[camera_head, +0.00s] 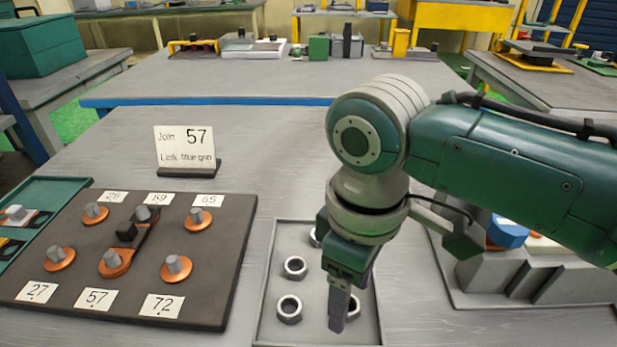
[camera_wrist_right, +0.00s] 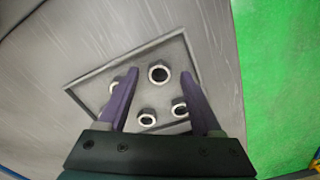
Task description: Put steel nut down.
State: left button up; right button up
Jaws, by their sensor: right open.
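Several grey steel nuts lie in a shallow grey tray (camera_head: 262,318). One nut (camera_head: 295,267) and another nut (camera_head: 289,308) show clearly in the head view. A third (camera_head: 315,237) and another (camera_head: 353,306) are partly hidden by my right gripper (camera_head: 342,322). That gripper points down over the tray's right part. In the right wrist view, its purple fingers (camera_wrist_right: 160,80) are spread wide, with a nut (camera_wrist_right: 158,73) visible between the tips, apparently below and apart from them. The left finger partly covers another nut (camera_wrist_right: 116,86). My left gripper is out of view.
Left of the tray is a dark board (camera_head: 217,285) with copper terminals and number labels. A copper link with a black block (camera_head: 126,232) spans two terminals. A sign (camera_head: 185,146) stands behind. A grey stepped fixture (camera_head: 525,280) is at right, partly behind my arm.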

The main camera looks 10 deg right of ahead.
notch_tip(320, 180, up, 11)
jog(key=p, duration=0.2)
jog(key=s+a+f+m+t+y, duration=0.1)
jog(key=s+a+f+m+y, duration=0.1)
jog(key=s+f, duration=0.35)
jog(key=s+d+r+m+t+h, duration=0.1)
jog(key=s+d+m, duration=0.3)
jog(key=s+d, duration=0.5)
jog(key=shift+s+d+r+m+t+h, duration=0.2)
jog(key=shift+s+r+m+t+h, duration=0.2)
jog(key=shift+s+r+t, duration=0.35)
jog(key=shift+w, duration=0.1)
